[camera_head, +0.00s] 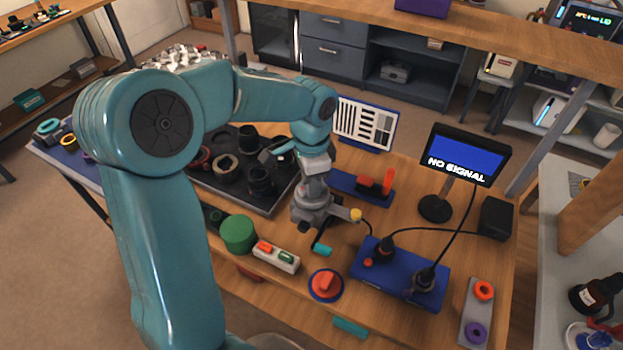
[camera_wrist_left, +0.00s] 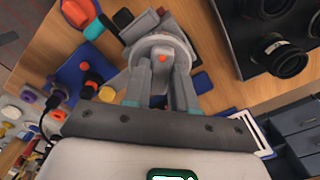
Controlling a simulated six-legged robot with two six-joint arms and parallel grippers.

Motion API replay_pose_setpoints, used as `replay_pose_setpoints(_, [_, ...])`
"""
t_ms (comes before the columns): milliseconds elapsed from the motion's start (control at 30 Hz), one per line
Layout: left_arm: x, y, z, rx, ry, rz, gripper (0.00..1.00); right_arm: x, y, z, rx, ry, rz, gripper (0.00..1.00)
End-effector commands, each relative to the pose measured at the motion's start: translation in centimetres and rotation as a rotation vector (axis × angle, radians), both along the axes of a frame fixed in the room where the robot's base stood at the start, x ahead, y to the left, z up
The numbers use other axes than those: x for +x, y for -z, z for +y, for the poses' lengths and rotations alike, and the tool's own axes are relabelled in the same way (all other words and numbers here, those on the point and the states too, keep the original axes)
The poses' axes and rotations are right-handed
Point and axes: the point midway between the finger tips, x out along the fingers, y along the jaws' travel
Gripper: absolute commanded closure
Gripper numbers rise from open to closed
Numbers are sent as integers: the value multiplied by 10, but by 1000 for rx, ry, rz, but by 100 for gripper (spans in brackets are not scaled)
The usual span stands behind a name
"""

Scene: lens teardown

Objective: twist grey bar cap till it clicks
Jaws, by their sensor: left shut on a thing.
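The grey bar cap (camera_wrist_left: 160,62) is a round pale-grey disc with a raised bar. In the left wrist view it lies between the two fingers of my left gripper (camera_wrist_left: 158,92), which is shut on the bar. In the head view my left gripper (camera_head: 314,193) points down over a grey round fixture (camera_head: 308,212) on the bench, and largely hides the cap. Whether the cap is seated or turned fully cannot be told. My right gripper is not in view.
A blue box (camera_head: 400,275) with black plugs and cables stands right of the fixture. A monitor (camera_head: 468,153) reads "NO SIGNAL". A black tray (camera_head: 235,190) with lens parts lies behind left.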

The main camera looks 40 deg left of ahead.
Motion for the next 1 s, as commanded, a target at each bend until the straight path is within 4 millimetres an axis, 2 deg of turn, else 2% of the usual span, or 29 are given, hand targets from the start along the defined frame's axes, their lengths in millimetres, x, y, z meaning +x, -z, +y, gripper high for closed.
replay_pose_setpoints(200, [0,0,0,2,21,-1,100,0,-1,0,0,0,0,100])
replay_pose_setpoints(233, [0,0,0,2,21,-1,64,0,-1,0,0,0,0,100])
replay_pose_setpoints(300, [0,0,0,2,21,-1,44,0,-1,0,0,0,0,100])
replay_pose_setpoints(667, [1,-5,0,2,17,-3,44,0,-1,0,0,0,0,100])
replay_pose_setpoints(767, [1,-20,0,2,17,-6,44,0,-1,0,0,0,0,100])
replay_pose_setpoints(1000, [1,-83,0,2,17,-8,44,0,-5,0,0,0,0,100])
